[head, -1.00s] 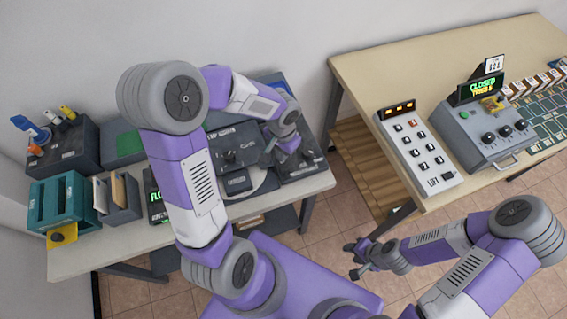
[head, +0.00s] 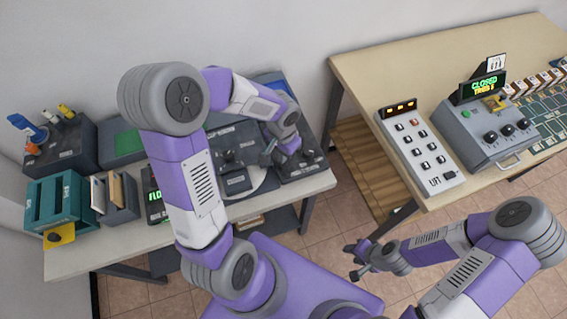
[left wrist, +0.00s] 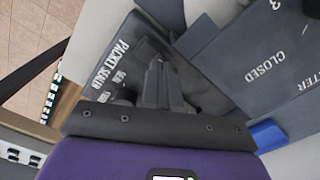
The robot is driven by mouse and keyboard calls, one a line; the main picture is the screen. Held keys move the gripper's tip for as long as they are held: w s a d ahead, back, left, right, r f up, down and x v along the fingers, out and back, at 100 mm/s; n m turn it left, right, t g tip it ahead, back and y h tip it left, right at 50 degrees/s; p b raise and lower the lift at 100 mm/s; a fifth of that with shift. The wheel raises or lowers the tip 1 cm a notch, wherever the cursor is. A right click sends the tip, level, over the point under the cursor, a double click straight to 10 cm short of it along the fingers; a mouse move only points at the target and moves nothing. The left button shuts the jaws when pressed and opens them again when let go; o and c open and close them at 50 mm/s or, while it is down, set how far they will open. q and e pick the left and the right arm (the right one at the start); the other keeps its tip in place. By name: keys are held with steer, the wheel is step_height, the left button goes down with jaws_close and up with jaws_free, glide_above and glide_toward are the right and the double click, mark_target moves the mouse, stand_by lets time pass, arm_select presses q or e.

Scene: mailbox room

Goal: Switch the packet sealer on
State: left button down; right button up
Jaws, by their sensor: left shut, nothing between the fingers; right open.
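The packet sealer (head: 302,170) is a dark grey box at the right end of the left table, partly covered by my left arm in the head view. Its "PACKET SEALER" lettering (left wrist: 106,62) shows in the left wrist view, with smaller labels beside it. My left gripper (head: 272,158) is shut and empty, low over the sealer's left part. In the left wrist view its fingers (left wrist: 158,82) lie in front of the sealer's panel; I cannot tell whether they touch it. The switch's position is not readable. My right gripper (head: 354,262) is open and empty over the floor, away from both tables.
A dark device with a "CLOSED" label (left wrist: 264,73) stands beside the sealer. A teal box (head: 55,203) and a file holder (head: 118,205) stand at the left. The right table holds a lift panel (head: 420,155) and a console (head: 487,135). The floor between is clear.

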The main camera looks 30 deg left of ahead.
arm_select(q)
steer(key=shift+f+b, duration=0.35)
steer(key=shift+f, duration=0.1)
steer(key=shift+r+p, duration=2.85)
steer(key=shift+r, duration=0.75)
